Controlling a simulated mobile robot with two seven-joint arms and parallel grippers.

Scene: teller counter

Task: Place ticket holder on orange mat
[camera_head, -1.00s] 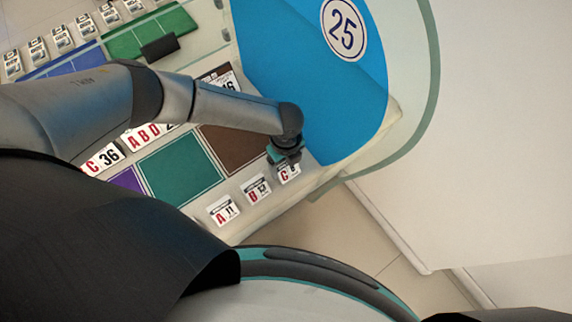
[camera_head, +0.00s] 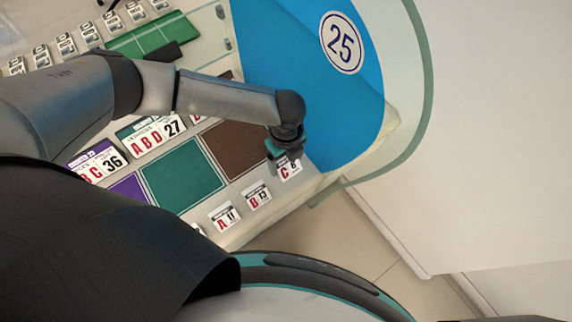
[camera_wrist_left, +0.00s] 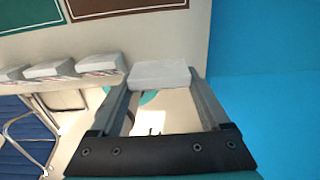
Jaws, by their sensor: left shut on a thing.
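My left gripper (camera_head: 287,157) is at the counter's near right edge, its fingers shut on a small white ticket holder (camera_head: 289,170) marked C. In the left wrist view the holder (camera_wrist_left: 160,74) sits between the two fingertips of the gripper (camera_wrist_left: 160,88), and its plain back shows. I cannot tell whether it is touching the counter. No orange mat shows in either view. My right gripper is not in view.
Similar holders marked A (camera_head: 224,215) and B (camera_head: 257,195) stand in a row to the left. Brown (camera_head: 236,148) and teal (camera_head: 182,175) mats lie behind. Larger signs (camera_head: 150,133) stand further left. A blue panel (camera_head: 290,60) and clear screen edge (camera_head: 428,80) bound the right.

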